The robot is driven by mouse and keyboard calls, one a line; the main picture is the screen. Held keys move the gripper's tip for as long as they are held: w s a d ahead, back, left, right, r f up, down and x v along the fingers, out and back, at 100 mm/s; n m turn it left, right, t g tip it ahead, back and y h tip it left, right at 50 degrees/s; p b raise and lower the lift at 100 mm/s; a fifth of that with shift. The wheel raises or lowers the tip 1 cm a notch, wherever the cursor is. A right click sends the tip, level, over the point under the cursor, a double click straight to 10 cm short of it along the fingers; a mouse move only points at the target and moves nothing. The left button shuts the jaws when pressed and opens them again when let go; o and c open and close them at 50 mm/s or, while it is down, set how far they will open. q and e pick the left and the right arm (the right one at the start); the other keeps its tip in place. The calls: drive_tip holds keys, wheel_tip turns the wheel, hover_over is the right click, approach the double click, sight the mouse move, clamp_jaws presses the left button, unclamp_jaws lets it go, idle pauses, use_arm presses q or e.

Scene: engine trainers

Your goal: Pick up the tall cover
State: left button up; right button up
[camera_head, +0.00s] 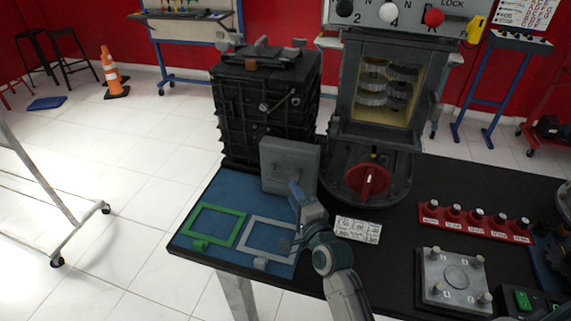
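A grey, squarish cover plate with a small knob on its face (290,156) stands upright against the front of the black ribbed engine block (262,110); it looks like the tall cover. My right gripper (291,220) is just in front of and below the plate, over the blue mat. Its two fingers look spread apart, with nothing visible between them. The upper finger comes close to the plate's lower right edge in the picture; I cannot tell whether it touches. My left gripper is not in view.
A green frame (241,231) and a grey frame (246,236) lie on the blue mat (210,203). A grey housing with a red knob (368,182) stands behind right. A label card (358,230), red rack (475,222) and grey plate with posts (430,279) are to the right.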

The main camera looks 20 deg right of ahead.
sight(283, 175)
drive_tip(key=w, duration=0.2)
drive_tip(key=w+p, duration=0.1)
drive_tip(key=w, duration=0.5)
drive_tip(key=shift+w+a+r+p, duration=0.1)
drive_tip(key=shift+a+p, duration=0.2)
drive_tip(key=shift+a, duration=0.05)
drive_tip(key=shift+w, duration=0.25)
drive_tip(key=shift+s, duration=0.1)
clamp_jaws()
idle(0.6)
